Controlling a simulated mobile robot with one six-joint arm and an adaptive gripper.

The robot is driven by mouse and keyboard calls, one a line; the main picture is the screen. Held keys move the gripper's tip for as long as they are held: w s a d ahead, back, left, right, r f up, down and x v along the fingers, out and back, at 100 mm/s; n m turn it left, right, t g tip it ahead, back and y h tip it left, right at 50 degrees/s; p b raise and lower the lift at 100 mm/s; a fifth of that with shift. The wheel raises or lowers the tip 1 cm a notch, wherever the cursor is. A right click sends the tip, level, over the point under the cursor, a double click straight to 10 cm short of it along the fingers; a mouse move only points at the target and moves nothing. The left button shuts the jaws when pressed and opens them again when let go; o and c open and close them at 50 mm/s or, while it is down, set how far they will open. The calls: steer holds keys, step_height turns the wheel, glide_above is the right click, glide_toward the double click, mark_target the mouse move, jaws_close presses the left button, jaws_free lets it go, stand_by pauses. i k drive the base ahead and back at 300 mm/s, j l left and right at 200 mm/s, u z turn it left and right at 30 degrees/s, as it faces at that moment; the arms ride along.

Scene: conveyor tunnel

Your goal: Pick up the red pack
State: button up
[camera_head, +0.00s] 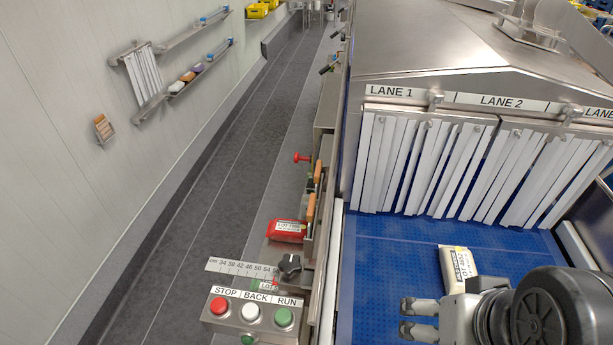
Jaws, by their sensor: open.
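The red pack (287,231) with a white label lies at the left side of the conveyor, just above the scale strip and the black knob. It is outside the blue belt. My gripper (406,320) is over the blue belt at the lower right, fingers pointing left, open, with nothing seen between the fingers. It is to the right of and nearer than the red pack, with the conveyor's side rail between them.
A white pack (458,268) lies on the blue belt (390,250) beside my arm. Strip curtains (430,165) hang at the tunnel mouth. A button box (250,312), black knob (289,264) and orange handles (311,210) line the conveyor's left side. The aisle floor (215,170) is clear.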

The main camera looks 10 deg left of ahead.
mark_target(278, 229)
steer(key=u, duration=1.85)
steer(key=i+j, duration=0.15)
steer(key=j, duration=0.25)
steer(key=i+j, duration=0.2)
steer(key=j, duration=0.2)
steer(key=i+j+u, duration=0.1)
steer(key=j, duration=0.3)
steer(key=i+j, duration=0.25)
steer(key=j, duration=0.15)
steer(key=i+j+u, duration=0.1)
steer(key=j, duration=0.3)
steer(key=i+l+z, duration=0.2)
steer(key=i+z, duration=0.55)
steer(key=z, duration=0.15)
steer(key=i+z, duration=0.4)
steer(key=i+j+z, duration=0.3)
steer(key=z, duration=0.15)
steer(key=i+j+z, duration=0.45)
steer(key=i+z, duration=0.2)
steer(key=z, duration=0.25)
steer(key=i+z, duration=0.25)
steer(key=z, duration=0.2)
steer(key=i+j+z, duration=0.1)
steer(key=i+z, duration=0.15)
steer(key=z, duration=0.2)
steer(key=i+j+z, duration=0.15)
steer(key=z, duration=0.3)
steer(key=i+j+z, duration=0.2)
steer(key=z, duration=0.25)
